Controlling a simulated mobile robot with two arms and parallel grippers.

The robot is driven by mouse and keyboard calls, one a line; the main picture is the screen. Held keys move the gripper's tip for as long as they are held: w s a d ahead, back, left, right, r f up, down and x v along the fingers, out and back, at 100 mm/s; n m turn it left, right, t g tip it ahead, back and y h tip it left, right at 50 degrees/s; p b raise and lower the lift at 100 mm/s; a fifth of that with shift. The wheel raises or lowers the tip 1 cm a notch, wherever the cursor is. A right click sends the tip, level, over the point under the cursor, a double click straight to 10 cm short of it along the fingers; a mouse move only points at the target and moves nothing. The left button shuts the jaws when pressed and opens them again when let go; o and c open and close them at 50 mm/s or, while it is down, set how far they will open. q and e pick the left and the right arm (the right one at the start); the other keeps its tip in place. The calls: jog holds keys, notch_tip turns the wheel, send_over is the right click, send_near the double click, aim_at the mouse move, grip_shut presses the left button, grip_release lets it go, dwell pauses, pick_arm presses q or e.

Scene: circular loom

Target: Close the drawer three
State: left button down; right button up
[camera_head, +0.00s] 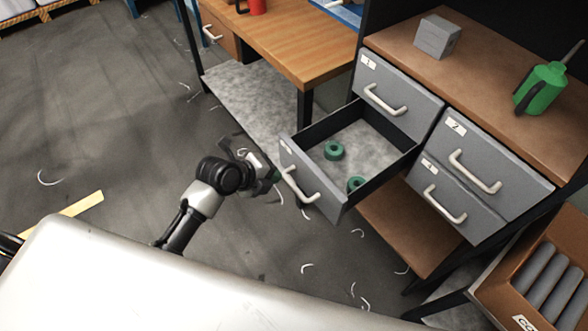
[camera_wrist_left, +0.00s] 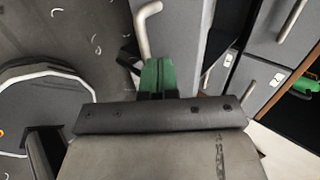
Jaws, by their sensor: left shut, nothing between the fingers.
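The open grey drawer (camera_head: 315,185) at lower left of the cabinet is pulled well out; its label is too small to read surely. It has a pale bar handle (camera_head: 300,188) and holds two green rings (camera_head: 333,150). My left gripper (camera_head: 272,178) is just left of the drawer front, near the handle, shut and empty. In the left wrist view, its green fingers (camera_wrist_left: 157,75) are close to a pale handle (camera_wrist_left: 146,28) and a grey drawer front (camera_wrist_left: 185,45). I cannot tell whether they touch. My right gripper is not in view.
Three other cabinet drawers are shut, including the upper left one (camera_head: 395,92). A green oil can (camera_head: 541,88) and a grey block (camera_head: 437,37) stand on the cabinet top. A wooden bench (camera_head: 300,50) stands behind. The floor left of the drawer is mostly clear, with scattered pale scraps.

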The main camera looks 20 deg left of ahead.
aim_at(301, 175)
pick_arm(q)
jog(key=x, duration=0.9)
jog(key=shift+p, duration=0.3)
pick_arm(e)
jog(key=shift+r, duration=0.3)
